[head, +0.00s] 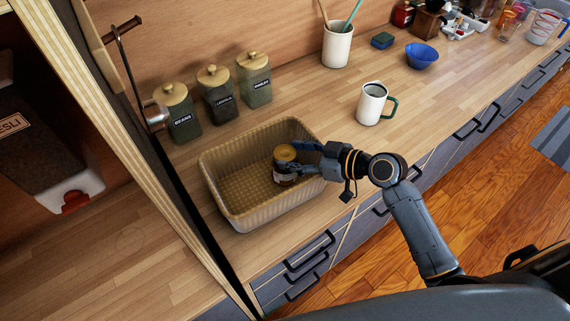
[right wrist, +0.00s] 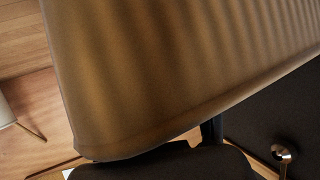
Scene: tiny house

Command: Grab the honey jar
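The honey jar (head: 285,178) is a small dark glass jar with a golden lid. It is inside the tan ribbed basket (head: 243,222) in the head view, toward its right side, and looks upright. My right gripper (head: 290,157) reaches over the basket's right rim, with one finger behind the jar and one across its front. Whether the fingers press on it cannot be told. The right wrist view shows mostly a ribbed basket wall (right wrist: 170,70) up close; the jar cannot be made out there. My left gripper is not in view.
Labelled canisters (head: 219,95) with wooden lids stand behind the basket. A white mug (head: 371,104) with a green handle, a utensil crock (head: 337,46) and a blue bowl (head: 421,56) stand to the right. A wooden cabinet edge (head: 150,150) rises close on the left.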

